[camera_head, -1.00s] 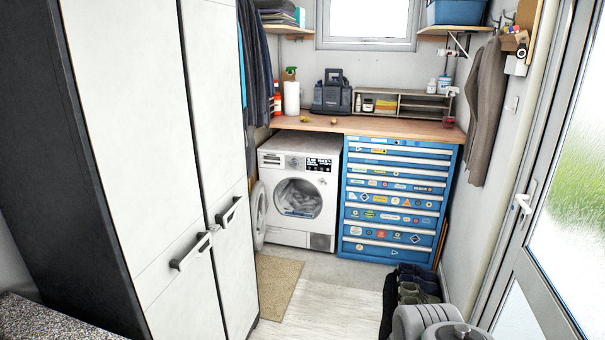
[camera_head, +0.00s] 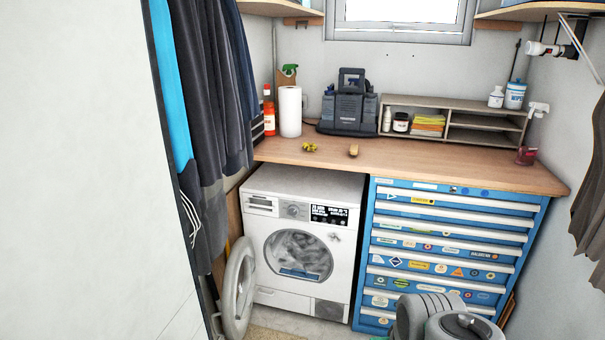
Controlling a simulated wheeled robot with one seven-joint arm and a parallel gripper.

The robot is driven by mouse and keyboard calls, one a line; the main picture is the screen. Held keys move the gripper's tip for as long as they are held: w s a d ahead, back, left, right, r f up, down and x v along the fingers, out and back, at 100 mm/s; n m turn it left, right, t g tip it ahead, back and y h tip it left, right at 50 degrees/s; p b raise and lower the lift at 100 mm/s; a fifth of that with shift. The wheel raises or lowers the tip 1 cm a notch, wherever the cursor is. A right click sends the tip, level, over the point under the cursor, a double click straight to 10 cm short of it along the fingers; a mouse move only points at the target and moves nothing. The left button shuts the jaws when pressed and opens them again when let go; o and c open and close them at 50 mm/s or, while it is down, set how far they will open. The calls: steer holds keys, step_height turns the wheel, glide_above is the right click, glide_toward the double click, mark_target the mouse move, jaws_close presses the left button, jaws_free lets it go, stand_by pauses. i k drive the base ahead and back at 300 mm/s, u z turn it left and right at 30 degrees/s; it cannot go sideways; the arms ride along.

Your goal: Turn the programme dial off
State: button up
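The programme dial (camera_head: 293,210) is a small round knob on the front panel of the white washing machine (camera_head: 262,300), left of its dark display. Its exact setting is too small to tell. The display (camera_head: 329,215) shows lit white text. A grey rounded part of my own arm shows at the bottom right. My gripper is not in view.
A blue tool chest (camera_head: 362,290) with stickered drawers stands right of the machine. A wooden worktop (camera_head: 400,158) above holds bottles, a paper roll (camera_head: 290,111) and a shelf unit. Dark clothes (camera_head: 215,90) hang at the left by a white cabinet (camera_head: 75,170).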

mark_target(293, 210)
steer(key=i, duration=2.1)
steer(key=u, duration=3.3)
